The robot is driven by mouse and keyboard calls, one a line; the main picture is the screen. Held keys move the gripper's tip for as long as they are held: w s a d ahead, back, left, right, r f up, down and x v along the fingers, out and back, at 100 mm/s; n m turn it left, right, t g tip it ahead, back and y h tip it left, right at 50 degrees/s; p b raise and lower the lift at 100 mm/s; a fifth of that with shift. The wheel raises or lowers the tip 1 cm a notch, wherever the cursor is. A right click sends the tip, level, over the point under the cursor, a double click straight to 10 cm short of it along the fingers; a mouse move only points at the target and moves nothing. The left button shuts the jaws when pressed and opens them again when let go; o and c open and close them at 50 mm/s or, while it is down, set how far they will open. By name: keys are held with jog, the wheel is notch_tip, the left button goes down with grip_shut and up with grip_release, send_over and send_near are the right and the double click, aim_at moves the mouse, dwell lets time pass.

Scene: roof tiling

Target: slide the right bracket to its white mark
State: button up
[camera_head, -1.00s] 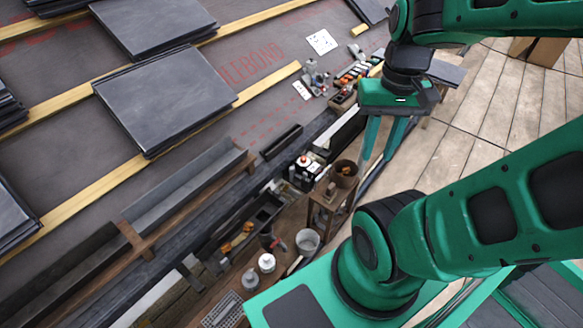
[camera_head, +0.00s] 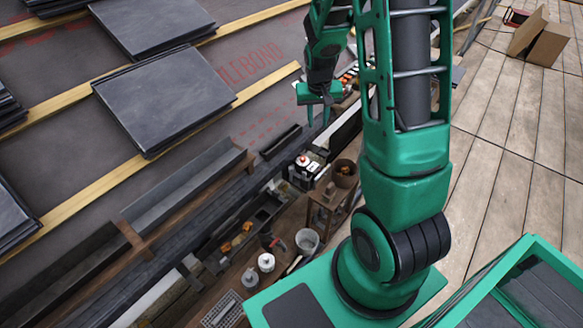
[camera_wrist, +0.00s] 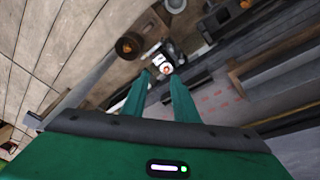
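My gripper (camera_head: 318,112) is over the far part of the eaves in the head view, fingers pointing down. In the wrist view its two fingers (camera_wrist: 162,78) are apart with nothing between them. A long dark gutter (camera_head: 185,185) runs along the eaves, with a brown wooden piece (camera_head: 143,243) across it and another brown piece (camera_head: 247,160) at its right end. A short dark channel piece (camera_head: 281,141) lies beyond that end, apart from it. I cannot tell for certain which piece is the right bracket. No white mark can be made out clearly.
A workbench holds a white-and-black device (camera_head: 303,168), a brown pot (camera_head: 345,173), a grey bucket (camera_head: 307,240) and white-lidded jars (camera_head: 266,262). Slate stacks (camera_head: 165,95) lie on the roof to the left.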

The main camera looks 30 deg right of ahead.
jog(key=w+f, duration=0.8)
jog(key=f, duration=0.5)
jog(key=t, duration=0.2)
send_near(290, 167)
jog(key=shift+n, duration=0.3)
jog(key=x, duration=0.8)
jog(key=shift+d+f, duration=0.1)
jog(key=shift+f, duration=0.05)
grip_shut()
jog(key=shift+s, duration=0.1)
